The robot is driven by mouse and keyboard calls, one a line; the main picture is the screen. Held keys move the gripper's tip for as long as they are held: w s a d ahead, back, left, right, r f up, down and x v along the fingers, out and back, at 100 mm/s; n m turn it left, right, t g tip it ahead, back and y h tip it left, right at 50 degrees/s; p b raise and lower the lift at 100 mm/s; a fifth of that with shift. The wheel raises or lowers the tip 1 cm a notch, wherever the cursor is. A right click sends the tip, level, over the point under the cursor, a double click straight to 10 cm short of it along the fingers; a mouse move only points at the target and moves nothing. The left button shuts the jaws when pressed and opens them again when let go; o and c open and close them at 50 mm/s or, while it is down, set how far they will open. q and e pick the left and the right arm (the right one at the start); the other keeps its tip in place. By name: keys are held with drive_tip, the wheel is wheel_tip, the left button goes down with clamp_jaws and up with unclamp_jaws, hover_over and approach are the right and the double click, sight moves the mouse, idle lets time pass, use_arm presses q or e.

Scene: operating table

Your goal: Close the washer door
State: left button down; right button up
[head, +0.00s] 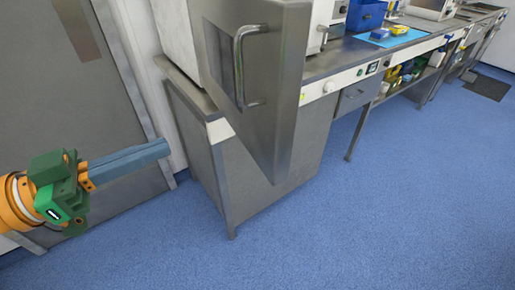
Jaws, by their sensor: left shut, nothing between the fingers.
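The washer door (272,85) is a grey metal panel standing open, swung out from the washer toward me. A bar handle (240,66) is on its face. The washer's white body (175,36) shows behind the door, above a steel cabinet (240,180). The washer's opening is hidden by the door. My left gripper (167,147) is at the left, its blue-grey fingers shut with nothing between them. It points right, apart from the door and left of the cabinet's front edge. My right gripper is not in view.
A steel counter (335,58) runs to the right, with a blue bin (365,15), a blue mat and small items on it. A grey room door (75,90) is behind my left arm. The blue floor (400,200) in front is clear.

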use_arm(q)
drive_tip(key=s+d+m+g, duration=0.1)
drive_tip(key=s, duration=0.1)
drive_tip(key=p, duration=0.5)
approach(270, 119)
drive_tip(key=p+x, duration=0.4)
drive_tip(key=x, duration=0.2)
drive_tip(key=shift+d+r, duration=0.1)
drive_tip(key=shift+w+d+f, duration=0.2)
drive_tip(key=shift+d, duration=0.1)
